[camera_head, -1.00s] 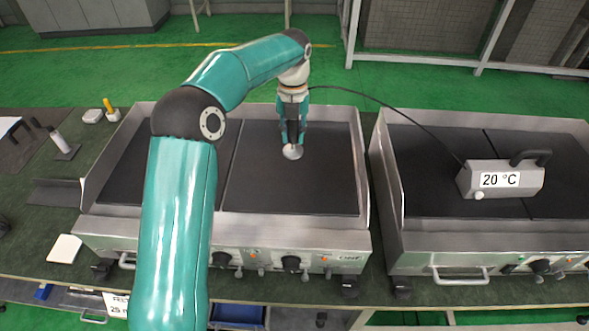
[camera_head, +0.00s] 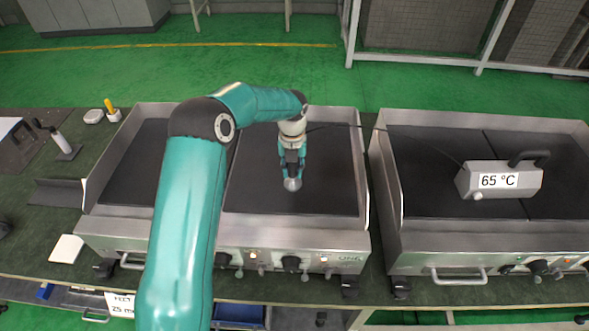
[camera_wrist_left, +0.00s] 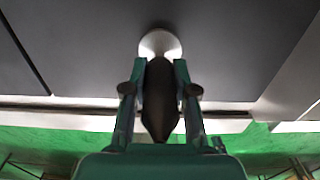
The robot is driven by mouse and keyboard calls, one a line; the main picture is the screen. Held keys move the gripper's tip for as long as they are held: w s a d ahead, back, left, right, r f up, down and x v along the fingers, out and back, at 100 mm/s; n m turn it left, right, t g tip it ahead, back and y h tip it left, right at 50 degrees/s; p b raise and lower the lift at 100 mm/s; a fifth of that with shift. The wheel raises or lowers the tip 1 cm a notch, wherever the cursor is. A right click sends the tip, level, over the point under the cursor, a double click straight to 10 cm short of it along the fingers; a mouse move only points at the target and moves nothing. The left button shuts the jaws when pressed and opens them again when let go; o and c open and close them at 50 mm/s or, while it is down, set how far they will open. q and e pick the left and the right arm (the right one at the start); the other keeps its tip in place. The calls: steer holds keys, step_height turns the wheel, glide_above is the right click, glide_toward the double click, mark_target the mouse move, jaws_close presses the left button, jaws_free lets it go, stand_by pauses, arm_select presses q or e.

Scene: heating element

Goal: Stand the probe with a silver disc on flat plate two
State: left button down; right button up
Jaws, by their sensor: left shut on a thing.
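The probe's silver disc (camera_head: 292,184) shows below my left gripper (camera_head: 292,168), which is shut on the probe's dark body. In the left wrist view the silver disc (camera_wrist_left: 160,42) lies just beyond the fingertips, against a dark plate. The probe looks roughly upright over the right-hand dark plate (camera_head: 330,185) of the left griddle, whose front label seems to read ONE. The disc is at or very close to the plate; I cannot tell if it touches. A thin cable runs to a grey meter (camera_head: 500,180) reading 65 °C. My right gripper is out of view.
The meter stands on the second griddle (camera_head: 430,232) at right, whose label I cannot read. Raised metal side walls (camera_head: 363,165) edge the griddles.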

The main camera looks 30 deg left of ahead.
arm_select(q)
steer(key=c, duration=0.9)
jaws_free()
steer(key=shift+f, duration=0.1)
step_height(320, 180, up, 12)
steer(key=shift+r+b, duration=0.15)
steer(key=shift+b, duration=0.25)
steer(key=shift+s, duration=0.1)
